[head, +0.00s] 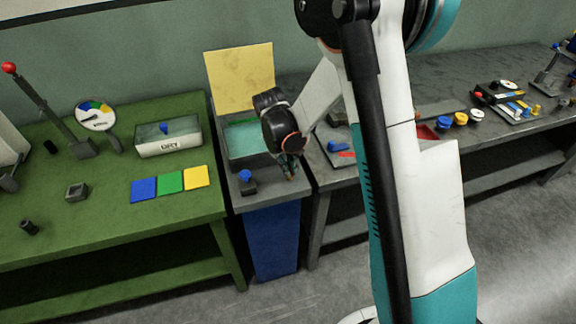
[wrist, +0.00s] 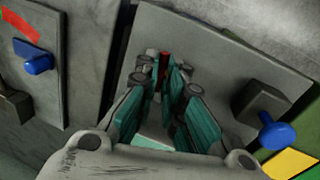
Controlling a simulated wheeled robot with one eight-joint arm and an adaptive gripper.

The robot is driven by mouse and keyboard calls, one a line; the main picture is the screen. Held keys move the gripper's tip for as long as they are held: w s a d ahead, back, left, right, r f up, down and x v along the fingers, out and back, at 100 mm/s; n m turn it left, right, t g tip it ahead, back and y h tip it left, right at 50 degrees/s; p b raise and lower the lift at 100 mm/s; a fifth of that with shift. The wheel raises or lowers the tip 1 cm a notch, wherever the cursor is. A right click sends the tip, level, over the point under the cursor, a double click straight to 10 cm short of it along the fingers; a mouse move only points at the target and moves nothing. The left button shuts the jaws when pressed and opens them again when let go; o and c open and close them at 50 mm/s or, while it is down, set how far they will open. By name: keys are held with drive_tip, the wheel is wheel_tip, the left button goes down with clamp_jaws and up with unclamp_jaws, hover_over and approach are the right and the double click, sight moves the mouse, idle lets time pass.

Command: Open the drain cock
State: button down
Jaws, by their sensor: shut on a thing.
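My gripper (head: 289,174) is at the front right corner of the grey tub's top. In the wrist view my gripper (wrist: 163,72) has its teal fingers close together around a small dark red piece (wrist: 164,59), which I take for the drain cock's handle. The fingers hide most of it, and its turn angle cannot be told. In the head view my gripper covers it. A blue knob on a dark block (head: 247,182) stands to the left on the same top, apart from my gripper. It also shows at the right of the wrist view (wrist: 277,132).
The tub (head: 221,143) has a raised yellow lid (head: 240,76). At left is a green bench (head: 100,215) with a lever, a dial and coloured plates. At right, a grey bench (head: 490,135) holds a panel with a blue lever (head: 336,147) and red mark, close to my gripper.

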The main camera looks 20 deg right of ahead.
drive_tip(key=n+b, duration=0.1)
drive_tip(key=n, duration=0.3)
drive_tip(key=shift+s+d+t, duration=0.1)
drive_tip(key=shift+t, duration=0.3)
drive_tip(key=n+b, duration=0.1)
drive_tip(key=n, duration=0.3)
drive_tip(key=shift+d+n+t+y, duration=0.1)
drive_tip(key=shift+n+t+y, duration=0.3)
drive_tip(key=n+b, duration=0.1)
drive_tip(key=n, duration=0.3)
drive_tip(key=shift+d+y, duration=0.15)
drive_tip(key=shift+y, duration=0.25)
drive_tip(key=shift+n+y, duration=0.3)
drive_tip(key=shift+n, duration=1.5)
drive_tip(key=c, duration=1.7)
unclamp_jaws()
drive_tip(key=shift+r, duration=0.1)
